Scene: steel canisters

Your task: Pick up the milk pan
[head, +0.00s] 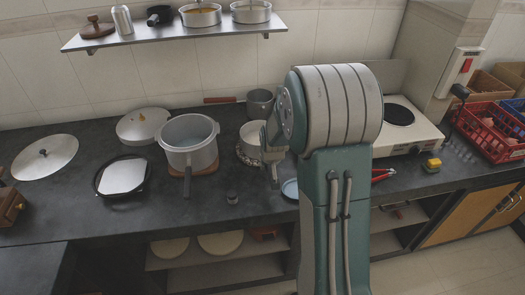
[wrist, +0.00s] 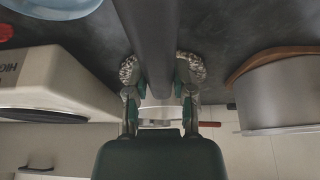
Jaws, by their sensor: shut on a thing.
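The milk pan (head: 251,134) is a small pale steel pan on a beaded ring trivet (head: 243,157), right of the big pot. In the wrist view its thick dark handle (wrist: 154,45) runs between my fingers. My gripper (head: 268,152) is at the pan's right front side in the head view and partly covers it. In the wrist view my gripper (wrist: 159,90) has one finger on each side of the handle and is shut on it. The pan's body is mostly hidden there. I cannot tell whether the pan is clear of the trivet.
A large pot (head: 188,155) stands close on the left. A grey pot (head: 260,103) with a red handle stands behind. A white stove (head: 410,143) is to the right. A small dark knob-like thing (head: 232,198) and a blue dish (head: 290,188) are near the front edge.

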